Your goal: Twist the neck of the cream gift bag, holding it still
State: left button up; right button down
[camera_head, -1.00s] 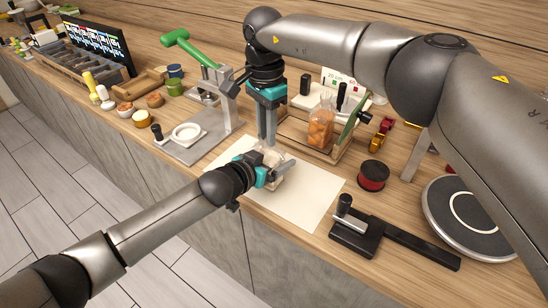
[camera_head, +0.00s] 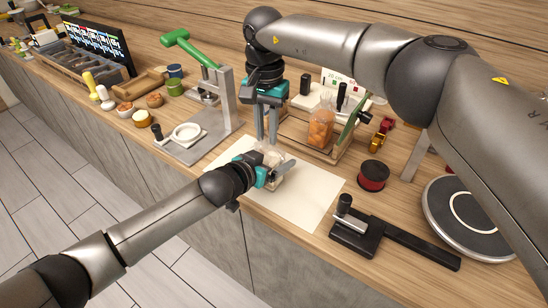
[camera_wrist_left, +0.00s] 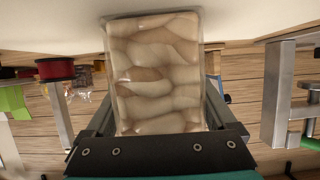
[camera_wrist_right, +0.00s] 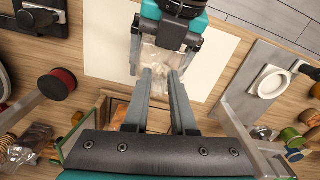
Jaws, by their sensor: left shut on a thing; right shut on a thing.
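The gift bag (camera_wrist_left: 155,70) is clear and packed with cream and tan pieces. It stands on the pale mat, small and partly covered by the grippers in the head view (camera_head: 271,159). My left gripper (camera_head: 282,170) reaches in low from the left, shut on the bag's body, with a finger along each side in the left wrist view. My right gripper (camera_head: 267,140) points straight down above it and is shut on the bag's neck; its fingertips (camera_wrist_right: 163,74) meet the clear film in the right wrist view. The neck's exact twist is hard to see.
The pale mat (camera_head: 305,205) has bare room to the right. A green-handled press (camera_head: 222,100) stands left. A wooden tray with a bag of orange pieces (camera_head: 321,128) is behind. A red-black spool (camera_head: 373,176) and a black-handled tool (camera_head: 358,235) lie right.

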jog(key=shift+n, duration=2)
jog(key=c, duration=0.7)
grip_release()
jog(key=shift+r, duration=3.5)
jog(key=shift+r, duration=0.1)
notch_tip(320, 180, up, 12)
jog(key=shift+f, duration=0.1)
